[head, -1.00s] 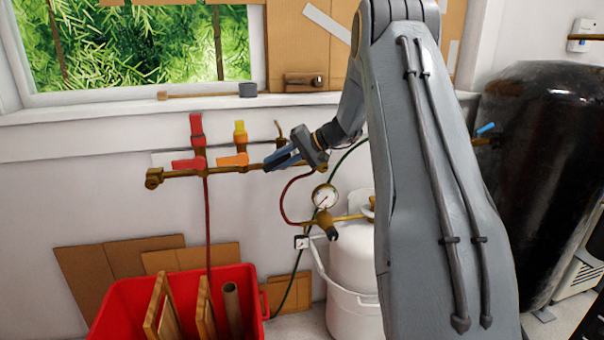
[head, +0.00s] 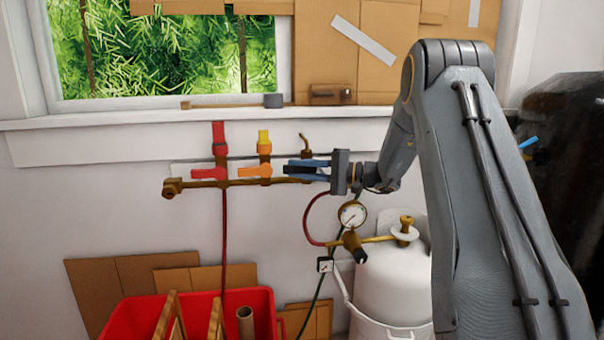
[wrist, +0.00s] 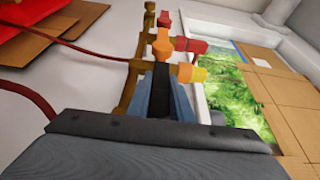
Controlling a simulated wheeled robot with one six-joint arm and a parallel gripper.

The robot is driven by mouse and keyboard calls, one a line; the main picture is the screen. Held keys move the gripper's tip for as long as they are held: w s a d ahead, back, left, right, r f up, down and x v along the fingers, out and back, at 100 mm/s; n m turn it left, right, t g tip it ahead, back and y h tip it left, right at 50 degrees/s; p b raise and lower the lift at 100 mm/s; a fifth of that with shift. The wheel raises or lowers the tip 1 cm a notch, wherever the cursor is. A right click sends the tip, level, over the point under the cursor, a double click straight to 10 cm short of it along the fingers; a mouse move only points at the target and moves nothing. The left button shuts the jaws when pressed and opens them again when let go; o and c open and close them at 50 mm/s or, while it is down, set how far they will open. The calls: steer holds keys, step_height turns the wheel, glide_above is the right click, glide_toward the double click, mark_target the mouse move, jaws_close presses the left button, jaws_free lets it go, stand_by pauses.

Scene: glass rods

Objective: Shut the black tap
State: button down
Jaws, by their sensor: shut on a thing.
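The black tap (head: 293,171) is the right-hand tap on a brass pipe (head: 205,184) against the wall. Its black handle (wrist: 160,88) shows between the blue fingers in the wrist view. My gripper (head: 303,170) is shut on this handle and points left along the pipe, roughly level. The handle appears to lie roughly in line with the pipe. My fingers hide much of the tap's body.
A red tap (head: 207,174) and an orange tap (head: 255,170) sit left on the pipe. A gauge (head: 352,214) and white gas cylinder (head: 391,280) stand below right. A red crate (head: 262,305) is at lower left; a window ledge (head: 150,116) runs above.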

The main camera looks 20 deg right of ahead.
steer(key=shift+s+f, duration=0.15)
steer(key=c, duration=1.6)
jaws_free()
steer(key=v, duration=0.7)
steer(key=shift+s+d, duration=0.15)
steer(key=shift+d, duration=0.15)
